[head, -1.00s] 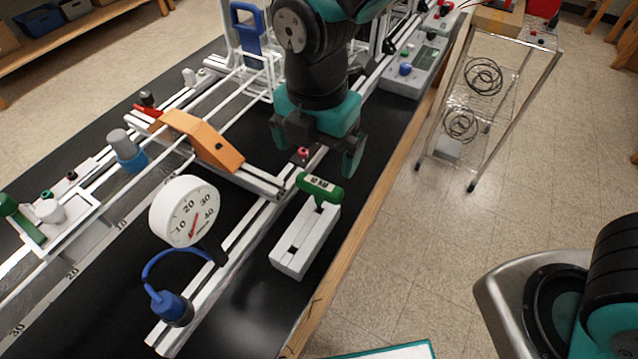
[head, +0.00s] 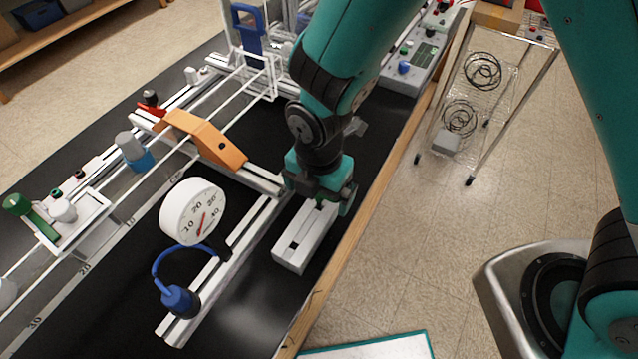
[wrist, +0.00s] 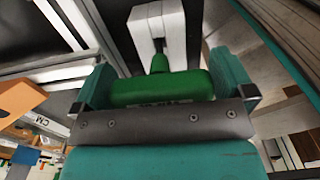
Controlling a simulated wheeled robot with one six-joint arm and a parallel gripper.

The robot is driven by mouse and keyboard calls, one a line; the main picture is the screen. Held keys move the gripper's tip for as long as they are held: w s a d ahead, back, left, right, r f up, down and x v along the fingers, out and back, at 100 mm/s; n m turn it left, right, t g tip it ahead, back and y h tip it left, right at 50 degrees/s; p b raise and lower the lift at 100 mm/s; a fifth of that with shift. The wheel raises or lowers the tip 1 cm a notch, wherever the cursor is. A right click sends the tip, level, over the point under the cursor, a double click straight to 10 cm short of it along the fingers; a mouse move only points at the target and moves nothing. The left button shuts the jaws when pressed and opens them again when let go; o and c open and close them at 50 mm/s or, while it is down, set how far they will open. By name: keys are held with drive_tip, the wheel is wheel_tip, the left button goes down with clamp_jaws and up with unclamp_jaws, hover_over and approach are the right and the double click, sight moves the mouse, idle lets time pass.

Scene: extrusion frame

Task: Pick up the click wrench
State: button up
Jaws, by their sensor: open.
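The click wrench has a green handle (wrist: 160,88), which in the wrist view lies crosswise between the two teal fingers of my gripper (wrist: 163,80). A short green neck and dark shaft lead from the handle into a white slotted holder (wrist: 178,25). The holder also shows in the head view (head: 290,245), standing on the black bench top. Contact between the fingers and handle cannot be made out.
A round dial gauge (head: 193,211), a blue cabled tool (head: 180,300) and an aluminium rail (head: 220,270) stand left of the holder. An orange bracket (head: 205,138) is farther left. The wooden bench edge (head: 335,265) runs close on the right, with floor beyond.

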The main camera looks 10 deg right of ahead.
drive_tip(key=shift+c, duration=0.5)
drive_tip(key=c, duration=0.5)
drive_tip(key=shift+c, duration=0.2)
wheel_tip(320, 180, up, 20)
drive_tip(key=b, duration=0.2)
